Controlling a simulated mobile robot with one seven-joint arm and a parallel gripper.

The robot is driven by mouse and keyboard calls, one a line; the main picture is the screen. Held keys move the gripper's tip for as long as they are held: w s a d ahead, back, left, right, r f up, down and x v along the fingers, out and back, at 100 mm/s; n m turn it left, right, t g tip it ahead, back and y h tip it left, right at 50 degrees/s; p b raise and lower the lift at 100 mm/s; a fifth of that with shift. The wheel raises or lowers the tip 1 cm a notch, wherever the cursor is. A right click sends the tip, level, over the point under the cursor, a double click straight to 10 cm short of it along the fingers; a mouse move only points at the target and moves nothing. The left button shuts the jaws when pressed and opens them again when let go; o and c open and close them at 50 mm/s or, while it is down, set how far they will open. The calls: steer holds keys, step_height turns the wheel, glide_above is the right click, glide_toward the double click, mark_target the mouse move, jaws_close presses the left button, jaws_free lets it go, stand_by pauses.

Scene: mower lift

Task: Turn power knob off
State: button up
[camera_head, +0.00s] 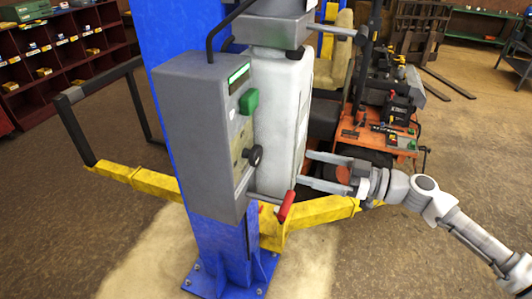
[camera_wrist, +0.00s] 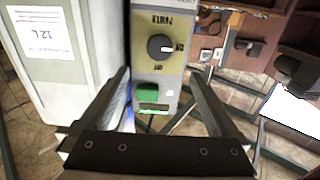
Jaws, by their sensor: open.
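The power knob (camera_wrist: 160,47) is round and black on a yellowish plate, with labels reading POWER, ON and OFF upside down in the wrist view. Its pale mark points right, toward ON. In the head view the knob (camera_head: 255,156) sits on the side of the grey control box (camera_head: 200,130). My gripper (camera_head: 303,169) is open and empty, to the right of the knob and apart from it. In the wrist view its fingers (camera_wrist: 158,72) are spread on either side of the panel, with the knob ahead, roughly centred between them.
A green button (camera_head: 249,101) is on the same panel, and a red-handled lever (camera_head: 286,206) sticks out below. A white tank (camera_head: 285,95) stands close beside the panel. A blue post (camera_head: 165,40) and yellow lift arms (camera_head: 150,182) surround the box. An orange mower (camera_head: 385,138) stands behind.

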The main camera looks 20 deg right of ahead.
mark_target(259, 155)
steer(key=p+x, duration=0.2)
steer(key=x, duration=0.9)
steer(key=shift+w+a, duration=0.1)
steer(key=shift+a, duration=0.1)
steer(key=c, duration=1.4)
